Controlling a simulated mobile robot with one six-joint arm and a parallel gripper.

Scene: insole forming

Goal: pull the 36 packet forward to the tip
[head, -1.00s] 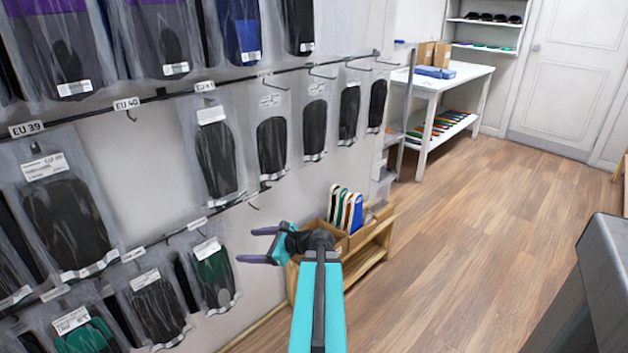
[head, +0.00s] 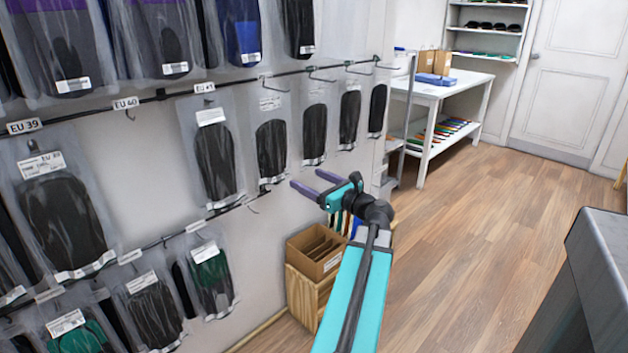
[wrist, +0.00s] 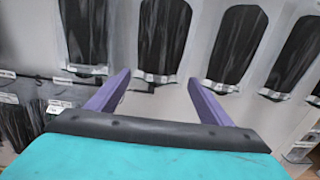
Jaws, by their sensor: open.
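Several clear packets with black insoles hang on hooks along the wall rail, including a larger one (head: 216,160) and smaller ones to its right (head: 271,150) (head: 314,133) (head: 349,118) (head: 377,108). I cannot read a 36 on any of them. My gripper (head: 305,179) is open and empty, its two purple fingers pointing left toward the wall, below the smaller packets in the head view. In the wrist view the gripper (wrist: 159,80) has packets beyond it, one upright (wrist: 163,38) between the fingers and another (wrist: 238,45) above the right finger. No contact shows.
The rail carries size tags such as EU 39 (head: 25,126) and EU 40 (head: 126,103). More packets hang lower left, one with green (head: 211,278).

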